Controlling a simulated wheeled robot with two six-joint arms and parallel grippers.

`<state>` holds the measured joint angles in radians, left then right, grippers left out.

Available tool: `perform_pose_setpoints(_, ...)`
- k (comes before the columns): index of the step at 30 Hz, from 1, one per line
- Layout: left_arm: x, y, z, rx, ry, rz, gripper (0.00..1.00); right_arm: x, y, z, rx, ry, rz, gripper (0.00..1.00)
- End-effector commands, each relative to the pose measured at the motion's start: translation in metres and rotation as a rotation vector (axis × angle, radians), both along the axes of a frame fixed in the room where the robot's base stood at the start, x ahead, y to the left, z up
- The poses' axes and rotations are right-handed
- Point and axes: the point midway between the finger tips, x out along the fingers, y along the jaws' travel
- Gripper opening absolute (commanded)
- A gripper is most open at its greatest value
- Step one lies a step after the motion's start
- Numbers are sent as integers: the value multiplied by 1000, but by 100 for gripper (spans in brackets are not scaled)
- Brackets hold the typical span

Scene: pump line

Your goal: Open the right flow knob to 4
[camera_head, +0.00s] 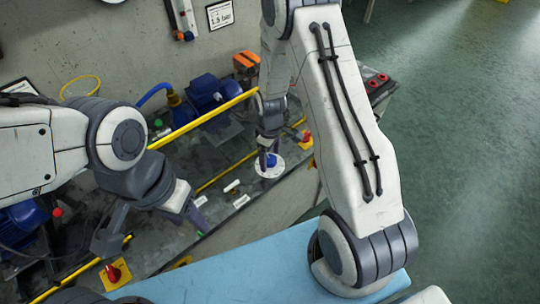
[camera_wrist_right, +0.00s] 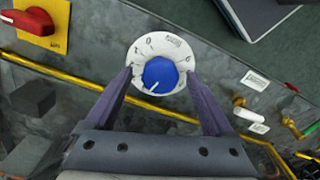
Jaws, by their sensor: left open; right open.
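The blue flow knob (camera_head: 271,160) sits on a round white dial on the grey bench top. In the right wrist view the blue knob (camera_wrist_right: 160,75) is centred, with its white mark toward the lower left of the picture. The white dial (camera_wrist_right: 146,46) has numbers around it, too small to read surely. My right gripper (camera_wrist_right: 160,82) is open, one finger on each side of the knob, with gaps visible; the arm partly hides it in the head view. My left gripper (camera_head: 190,212) is open and empty over the bench, left of the dial.
A red switch on a yellow plate (camera_wrist_right: 35,22) is near the dial; another red switch (camera_head: 113,272) is at the lower left. A yellow rail (camera_head: 205,118) crosses above the bench. Blue pump (camera_head: 205,92) stands behind. A light-blue surface (camera_head: 215,270) is in front.

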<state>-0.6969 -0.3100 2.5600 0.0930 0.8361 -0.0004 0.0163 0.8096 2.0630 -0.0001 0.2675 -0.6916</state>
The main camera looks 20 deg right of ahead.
Motion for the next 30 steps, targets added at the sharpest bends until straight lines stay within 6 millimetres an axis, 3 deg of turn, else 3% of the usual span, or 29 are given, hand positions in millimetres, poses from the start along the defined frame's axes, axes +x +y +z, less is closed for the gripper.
perform_pose_setpoints(5, 0, 0, -2, 0, 0, 0, 50, 1, 0, 11, 0, -3, 0, 88)
perform_pose_setpoints(18, 0, 0, -9, 0, 0, 0, 50, 1, 0, 90, 0, -5, 0, 88)
perform_pose_setpoints(23, 0, 0, -10, 0, 0, 0, 50, 0, 0, 103, 0, -1, 0, 88)
perform_pose_setpoints(30, 0, 0, -10, 0, 0, 0, 50, 0, 0, 105, 0, 0, 0, 88)
